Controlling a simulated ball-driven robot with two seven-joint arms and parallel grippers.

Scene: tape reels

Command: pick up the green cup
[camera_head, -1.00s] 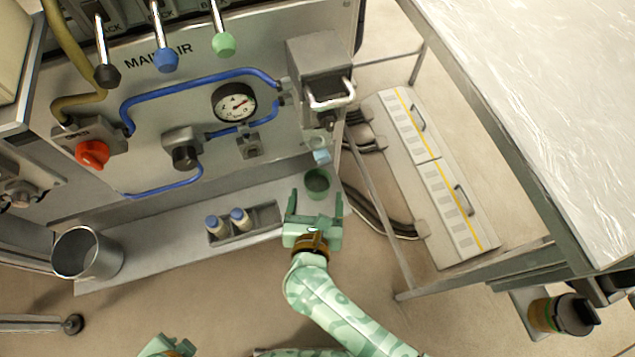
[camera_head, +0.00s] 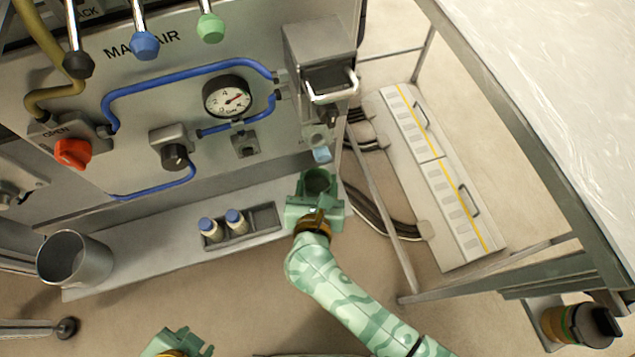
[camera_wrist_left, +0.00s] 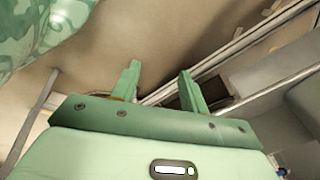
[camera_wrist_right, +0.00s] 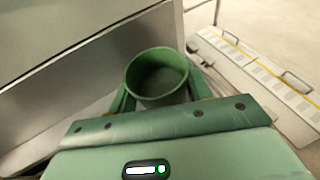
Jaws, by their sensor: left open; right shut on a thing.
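The green cup (camera_head: 318,182) stands upright at the right end of the grey shelf below the panel. In the right wrist view the cup (camera_wrist_right: 157,76) sits between my two fingers, its open dark inside facing the camera. My right gripper (camera_head: 318,192) is shut on the cup, with a finger on each side. My left gripper (camera_head: 188,340) is at the bottom edge of the head view. In the left wrist view my left gripper (camera_wrist_left: 158,85) is open, with nothing between its fingers.
A tray (camera_head: 262,219) with two blue-capped bottles is on the shelf left of the cup. A grey metal bucket (camera_head: 85,262) stands at the left end. A dispenser box (camera_head: 318,60) hangs above the cup. A table frame (camera_head: 400,265) is to the right.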

